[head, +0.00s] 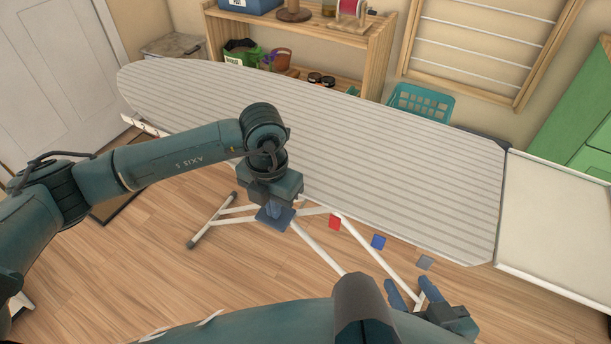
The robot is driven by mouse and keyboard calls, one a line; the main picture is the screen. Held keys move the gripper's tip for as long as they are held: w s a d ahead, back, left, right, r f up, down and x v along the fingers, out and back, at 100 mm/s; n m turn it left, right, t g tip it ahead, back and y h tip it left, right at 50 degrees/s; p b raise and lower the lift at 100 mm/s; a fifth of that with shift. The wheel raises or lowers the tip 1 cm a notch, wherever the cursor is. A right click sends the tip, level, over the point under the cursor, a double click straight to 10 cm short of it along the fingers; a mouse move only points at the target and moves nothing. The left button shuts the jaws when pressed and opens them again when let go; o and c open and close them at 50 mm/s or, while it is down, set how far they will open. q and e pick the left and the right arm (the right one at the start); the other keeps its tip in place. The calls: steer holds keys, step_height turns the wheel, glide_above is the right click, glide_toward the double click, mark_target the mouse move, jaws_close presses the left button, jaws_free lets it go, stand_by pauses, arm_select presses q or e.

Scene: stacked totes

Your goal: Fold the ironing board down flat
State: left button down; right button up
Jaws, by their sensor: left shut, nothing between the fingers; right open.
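The ironing board (330,140) stands open, its grey striped top raised above the floor. Its white crossed legs (314,244) show below the near edge, with a dark-capped foot bar at left. A red tab (334,222), a blue tab (378,242) and a grey tab (425,262) show along the underside of the near edge. My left gripper (275,216) is shut and empty, pointing down at the near edge and hiding part of it and the legs. My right gripper (412,288) is open and empty, low at the bottom right, beside a white leg.
A white panel (556,215) adjoins the board's right end. Behind are a wooden shelf (300,25) with pots and boxes, a teal basket (421,102), a wall drying rack (480,45) and a green cabinet (577,115). Wood floor (150,250) is clear at front left.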

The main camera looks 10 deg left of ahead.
arm_select(q)
step_height(320, 180, up, 7)
steer(key=p, duration=0.4)
steer(key=shift+p, duration=0.3)
